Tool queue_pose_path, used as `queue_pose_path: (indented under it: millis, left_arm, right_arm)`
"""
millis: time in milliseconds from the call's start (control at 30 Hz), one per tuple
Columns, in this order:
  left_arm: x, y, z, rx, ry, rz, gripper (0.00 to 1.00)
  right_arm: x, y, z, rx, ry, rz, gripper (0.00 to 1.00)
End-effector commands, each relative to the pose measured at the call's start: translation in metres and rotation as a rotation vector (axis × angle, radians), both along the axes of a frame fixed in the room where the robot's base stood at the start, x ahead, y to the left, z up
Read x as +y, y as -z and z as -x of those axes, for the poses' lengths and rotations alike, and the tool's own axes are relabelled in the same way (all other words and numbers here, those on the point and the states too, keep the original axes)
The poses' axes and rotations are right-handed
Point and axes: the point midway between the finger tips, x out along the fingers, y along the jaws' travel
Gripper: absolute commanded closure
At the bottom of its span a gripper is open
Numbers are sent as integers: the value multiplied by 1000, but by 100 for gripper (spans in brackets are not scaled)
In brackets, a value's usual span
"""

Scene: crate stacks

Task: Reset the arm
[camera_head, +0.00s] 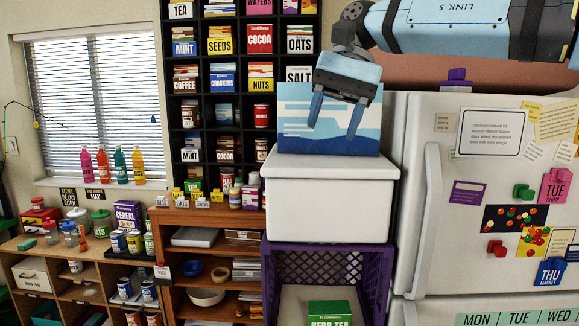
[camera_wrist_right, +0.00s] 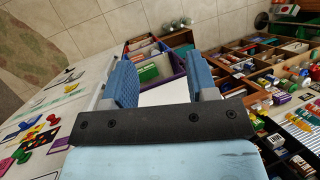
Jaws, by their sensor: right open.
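My right gripper (camera_head: 335,122) hangs from its arm at the upper middle of the head view. Its two blue fingers are apart with nothing between them, and they point down in front of a blue and white panel (camera_head: 300,105). Below the fingers, apart from them, is a white bin (camera_head: 330,208) on top of a purple crate (camera_head: 268,285). In the wrist view the spread fingers of the right gripper (camera_wrist_right: 162,82) frame a white surface and a purple-edged crate with boxes beyond. My left gripper is not in view.
A white fridge (camera_head: 410,200) with magnets and notes stands close on the right. A black shelf (camera_head: 185,105) of boxes and tins is behind on the left. A wooden shelf unit (camera_head: 225,222) stands left of the crate. A green herb tea box (camera_head: 330,308) shows in the crate.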

Motion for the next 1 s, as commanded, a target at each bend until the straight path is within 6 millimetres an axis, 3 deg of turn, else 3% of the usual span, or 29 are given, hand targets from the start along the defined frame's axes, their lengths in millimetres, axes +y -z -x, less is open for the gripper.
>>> queue_pose_path:
  millis: [33,100,400,700,1000]
  left_arm:
    - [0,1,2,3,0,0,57]
    - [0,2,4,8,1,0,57]
    - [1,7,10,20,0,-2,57]
    - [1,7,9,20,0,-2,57]
    - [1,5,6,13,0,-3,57]
  right_arm:
    - [18,28,-1,59,12,-35,47]
    - [42,58,2,135,43,-85,47]
    - [128,159,32,522,221,-279,47]
    - [185,215,68,1002,443,-417,47]
    - [206,248,81,1558,685,-487,47]
